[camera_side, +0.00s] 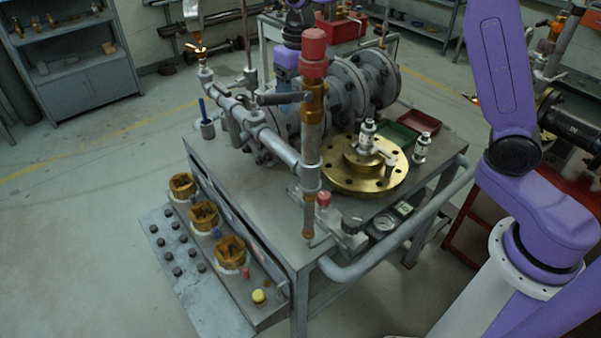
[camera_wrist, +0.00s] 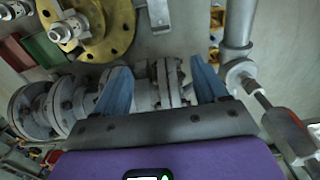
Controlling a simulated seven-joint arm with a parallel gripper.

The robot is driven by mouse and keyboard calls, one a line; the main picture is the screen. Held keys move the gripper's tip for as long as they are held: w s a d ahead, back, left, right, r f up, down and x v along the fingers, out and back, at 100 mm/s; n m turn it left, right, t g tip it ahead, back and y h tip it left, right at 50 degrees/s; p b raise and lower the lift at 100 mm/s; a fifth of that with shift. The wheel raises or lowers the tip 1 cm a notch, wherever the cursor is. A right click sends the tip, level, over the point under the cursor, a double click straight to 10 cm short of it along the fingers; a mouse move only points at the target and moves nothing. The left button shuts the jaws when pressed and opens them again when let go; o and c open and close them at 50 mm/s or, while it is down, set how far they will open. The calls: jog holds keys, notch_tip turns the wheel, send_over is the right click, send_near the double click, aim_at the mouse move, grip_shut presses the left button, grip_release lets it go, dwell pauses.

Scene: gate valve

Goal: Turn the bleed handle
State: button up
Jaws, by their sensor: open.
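A dark lever handle (camera_side: 280,98) sticks out from the upright pipe with the red cap (camera_side: 313,52) in the side view. A small brass handle (camera_side: 195,50) sits on the valve at the pipework's far left end. I cannot tell for certain which is the bleed handle. My gripper (camera_side: 286,82) is above the pipework, behind the red-capped pipe, which partly hides it. In the wrist view its two blue fingers (camera_wrist: 163,82) are wide apart with nothing held between them. Flanged pipework (camera_wrist: 170,82) shows below and beyond them. Contact with the lever cannot be seen.
A brass flange (camera_side: 365,172) with small fittings lies on the bench top (camera_side: 240,175), beside a green tray (camera_side: 394,138) and a red tray (camera_side: 422,122). Several brass valve parts (camera_side: 204,215) stand along the front-left ledge. The red-capped pipe rises close to my gripper.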

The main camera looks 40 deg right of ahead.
notch_tip(320, 180, down, 23)
jog(key=shift+r, duration=0.1)
dwell(0.5)
jog(key=c, duration=1.1)
jog(key=shift+o, duration=0.2)
